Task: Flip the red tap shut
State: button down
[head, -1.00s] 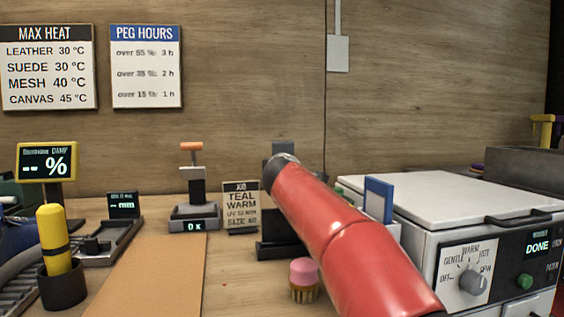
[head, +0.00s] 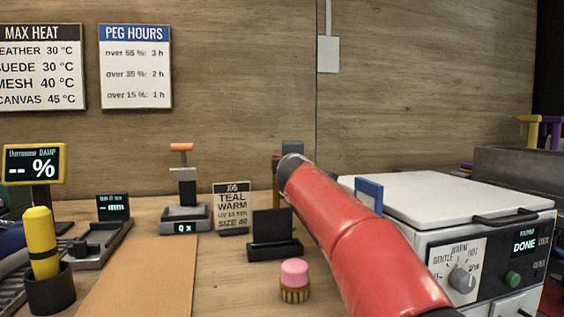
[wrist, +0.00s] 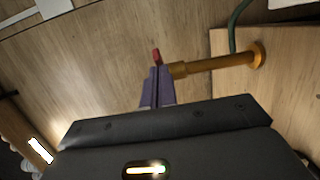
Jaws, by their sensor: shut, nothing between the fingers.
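The red tap lever (wrist: 156,55) shows in the wrist view as a small red piece at the end of a brass pipe (wrist: 215,63) that comes out of a wooden panel. My gripper (wrist: 158,72) is shut and empty, with its fingertips right at the lever and the pipe's end. I cannot tell whether they touch it. In the head view my red arm reaches toward the back wall, and its far end hides the gripper and most of the tap area.
A white-lidded machine (head: 440,200) with a dial stands at the right. A brown mat (head: 140,280) lies at front left.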

jog(key=w+d+p, duration=0.1)
jog(key=w+d, duration=0.1)
jog(key=d, duration=0.1)
jog(key=shift+w+d+p, duration=0.15)
jog(key=shift+w+p, duration=0.15)
jog(key=shift+w, duration=0.1)
jog(key=s+b, duration=0.3)
jog(key=s, duration=0.4)
jog(key=shift+s+d, duration=0.2)
jog(key=shift+s, duration=0.2)
